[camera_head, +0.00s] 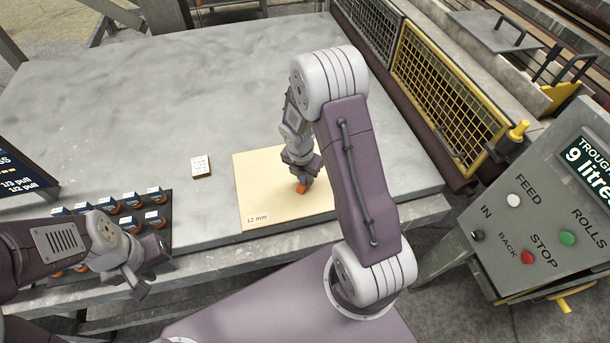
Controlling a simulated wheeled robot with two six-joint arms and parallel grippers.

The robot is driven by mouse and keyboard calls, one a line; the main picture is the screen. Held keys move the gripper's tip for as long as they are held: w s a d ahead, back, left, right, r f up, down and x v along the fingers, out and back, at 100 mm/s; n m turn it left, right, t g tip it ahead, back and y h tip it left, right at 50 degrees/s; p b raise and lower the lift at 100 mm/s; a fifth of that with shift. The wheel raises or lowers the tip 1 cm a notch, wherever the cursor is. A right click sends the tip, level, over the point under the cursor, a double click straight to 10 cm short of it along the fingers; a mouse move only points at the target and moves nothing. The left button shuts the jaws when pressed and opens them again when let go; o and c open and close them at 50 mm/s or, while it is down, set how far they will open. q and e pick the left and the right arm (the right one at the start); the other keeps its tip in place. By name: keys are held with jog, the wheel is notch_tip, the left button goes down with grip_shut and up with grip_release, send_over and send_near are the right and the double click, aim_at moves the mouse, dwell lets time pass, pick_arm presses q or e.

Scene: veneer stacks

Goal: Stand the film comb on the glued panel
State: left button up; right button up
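The glued panel (262,198) is a pale yellow sheet marked "12 mm", lying flat near the front edge of the grey table. My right gripper (303,180) points down over the panel's right half. A small orange piece, seemingly the film comb (302,188), shows at its fingertips, low over or touching the panel; I cannot tell which. The fingers seem shut on it, and most of it is hidden. My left gripper (146,280) is at the lower left, by the table's front edge, away from the panel. I see nothing in it, but its finger opening is unclear.
A dark rack (165,208) with several white-tagged orange pieces lies at the left, partly behind my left arm. A dark sign (20,172) stands at the left edge. A control box (545,220) is at right. The table's back is clear.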

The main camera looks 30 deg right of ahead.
aim_at(302, 178)
jog(key=shift+o, duration=1.1)
jog(key=shift+w, duration=0.1)
jog(key=shift+r, duration=0.3)
notch_tip(302, 178, up, 12)
jog(key=s+a+p, duration=0.1)
jog(key=a+p, duration=0.1)
jog(key=s+a+m+y, duration=0.1)
jog(key=s+m, duration=0.5)
jog(key=m, duration=0.6)
jog(key=s+a+m, duration=0.4)
jog(key=s+m, duration=0.1)
jog(key=m, duration=0.7)
jog(key=shift+s+a+f+m+y, duration=0.25)
jog(key=shift+s+f+m+y, duration=0.15)
